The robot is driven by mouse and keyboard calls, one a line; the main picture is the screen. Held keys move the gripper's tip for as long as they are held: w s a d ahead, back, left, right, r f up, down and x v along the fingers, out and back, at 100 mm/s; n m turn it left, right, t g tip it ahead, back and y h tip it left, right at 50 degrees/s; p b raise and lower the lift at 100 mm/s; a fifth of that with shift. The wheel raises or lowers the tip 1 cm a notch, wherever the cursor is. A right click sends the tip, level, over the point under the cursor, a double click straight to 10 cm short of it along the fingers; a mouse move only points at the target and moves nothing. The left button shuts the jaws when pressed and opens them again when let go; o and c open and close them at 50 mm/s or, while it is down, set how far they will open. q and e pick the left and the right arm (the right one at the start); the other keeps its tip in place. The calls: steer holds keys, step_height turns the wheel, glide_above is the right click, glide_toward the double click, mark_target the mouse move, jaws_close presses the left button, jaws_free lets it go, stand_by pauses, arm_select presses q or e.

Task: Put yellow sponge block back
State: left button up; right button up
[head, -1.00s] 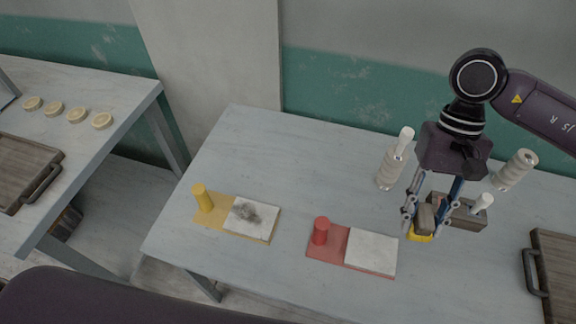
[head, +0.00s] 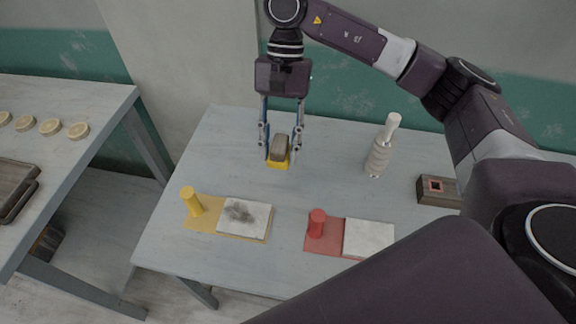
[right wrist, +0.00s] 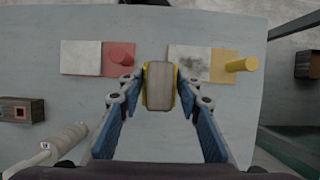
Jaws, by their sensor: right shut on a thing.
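My right gripper (head: 279,154) is shut on the yellow sponge block (head: 278,164), which has a grey-brown upper part and a yellow underside. It holds the block above the back left part of the table. In the right wrist view the block (right wrist: 159,88) sits between both fingers. On the front left of the table lies a yellow mat (head: 228,234) with an upright yellow peg (head: 191,202) and a white tile (head: 258,222) with a dark grey smudge. My left gripper is out of view.
A red mat (head: 325,249) with a red peg (head: 317,223) and a clean white tile (head: 369,237) lies to the right. A side table (head: 95,104) is left.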

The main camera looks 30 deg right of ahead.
steer(key=w+d+f+m+t+y+b, duration=0.1)
steer(key=w+d+m+t+b, duration=0.15)
steer(key=w+d+m, duration=0.5)
steer(key=w+d+m+t+b, duration=0.15)
steer(key=w+m+t, duration=0.25)
steer(key=m, duration=0.6)
steer(key=shift+m, duration=0.25)
steer(key=f+p, duration=0.1)
steer(key=f, duration=0.5)
steer(key=f+p, duration=0.1)
steer(key=f, duration=0.5)
steer(key=f+p, duration=0.1)
steer(key=f, duration=0.6)
steer(key=shift+w+d+p, duration=0.15)
steer(key=shift+d+p, duration=0.15)
steer(key=shift+p, duration=0.05)
steer(key=shift+w+f, duration=0.1)
steer(key=shift+f, duration=0.4)
steer(key=shift+f, duration=0.2)
steer(key=o, duration=1.1)
